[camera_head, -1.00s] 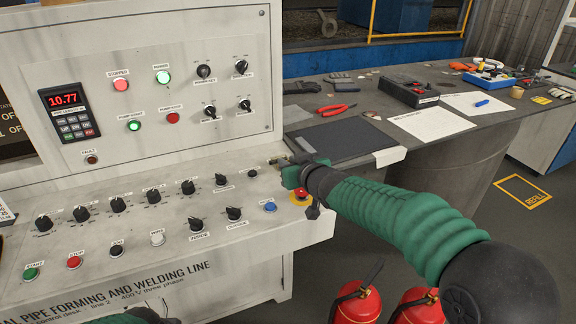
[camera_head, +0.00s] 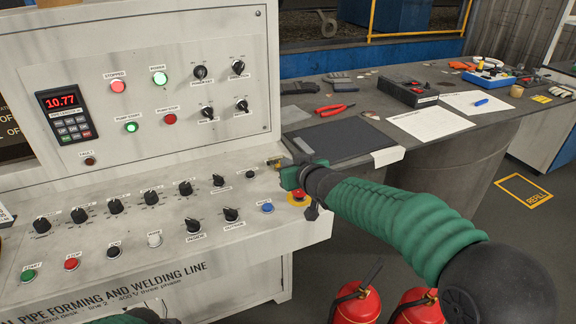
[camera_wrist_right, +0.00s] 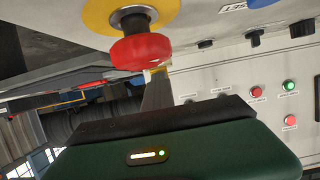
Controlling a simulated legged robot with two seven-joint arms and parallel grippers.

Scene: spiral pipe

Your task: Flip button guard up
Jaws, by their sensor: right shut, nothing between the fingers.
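The red mushroom button (camera_head: 299,196) on its yellow ring sits at the right end of the sloped desk, beside my right gripper. In the right wrist view the red button (camera_wrist_right: 140,52) is large at the top. I cannot clearly make out a button guard; a small brass-coloured piece (camera_head: 273,161) shows at the gripper's left, and its part is unclear. My right gripper (camera_head: 287,165) is shut and empty, low over the desk's right end. In the wrist view its grey fingers (camera_wrist_right: 157,93) point toward the button; contact cannot be told.
Several black knobs (camera_head: 116,206) and a blue button (camera_head: 266,208) line the sloped desk. An upright panel (camera_head: 215,145) with lamps stands behind. A dark side table (camera_head: 450,140) with tools is at right. Red extinguishers (camera_head: 357,306) stand on the floor.

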